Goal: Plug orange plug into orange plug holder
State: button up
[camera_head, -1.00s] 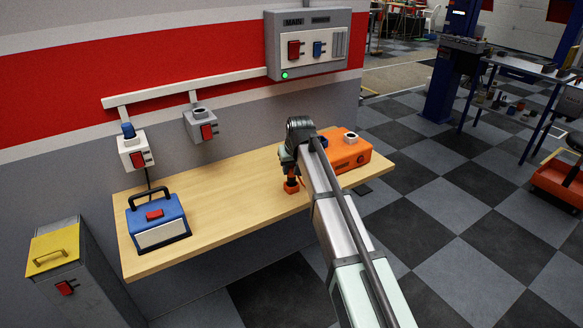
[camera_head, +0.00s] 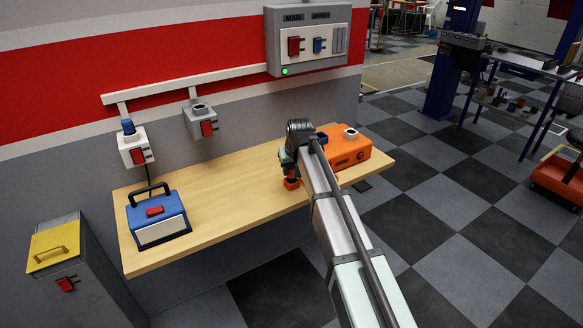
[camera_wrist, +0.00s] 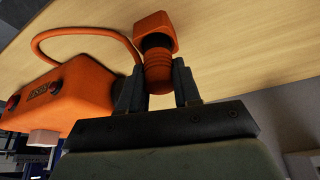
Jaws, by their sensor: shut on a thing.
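The orange plug (camera_wrist: 157,68) is between my gripper's two dark fingers (camera_wrist: 158,88) in the wrist view. My gripper is shut on its ribbed round body, and its square orange end (camera_wrist: 156,32) points away from my gripper toward the table. In the head view the plug (camera_head: 291,183) shows only partly under my gripper, near the table's front edge. I cannot tell whether it touches the table. The orange box (camera_head: 346,152) stands just right of my gripper, and an orange cable (camera_wrist: 85,32) loops from it.
A white wall socket (camera_head: 134,152) holds a blue plug (camera_head: 128,127). A blue case (camera_head: 158,221) stands at the table's left end. A grey switch panel (camera_head: 310,42) hangs on the wall. The middle of the wooden table (camera_head: 228,190) is clear.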

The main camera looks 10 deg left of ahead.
jog(key=shift+f, duration=0.7)
jog(key=o, duration=1.1)
jog(key=shift+o, duration=0.2)
jog(key=v, duration=1.4)
jog(key=shift+w, duration=0.1)
